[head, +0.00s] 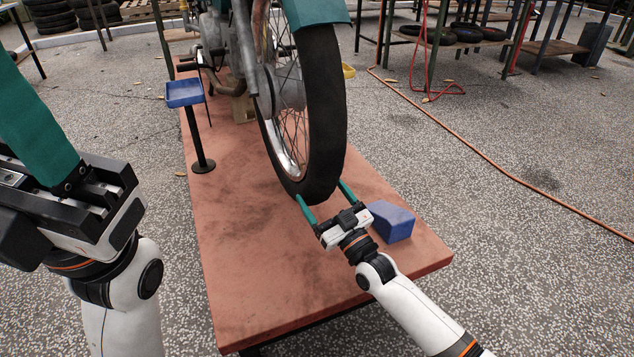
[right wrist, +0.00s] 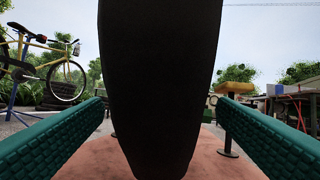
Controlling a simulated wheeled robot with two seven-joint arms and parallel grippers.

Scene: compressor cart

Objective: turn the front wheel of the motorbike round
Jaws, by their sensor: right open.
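The motorbike's front wheel (head: 322,120) stands above the red platform, with a black tyre, wire spokes and a teal fender. My right gripper (head: 322,198) is low at the tyre's front, its two teal fingers apart. In the right wrist view the tyre (right wrist: 160,85) fills the middle between the fingers, with a gap visible on each side. My left gripper (head: 40,130) is at the left edge of the head view, away from the wheel. Only part of its teal fingers shows, so its opening is unclear.
The red platform (head: 250,290) carries the bike. A blue block (head: 392,222) lies on it just right of my right gripper. A blue tray on a black stand (head: 186,95) stands left of the wheel. An orange hose (head: 480,155) crosses the floor at right.

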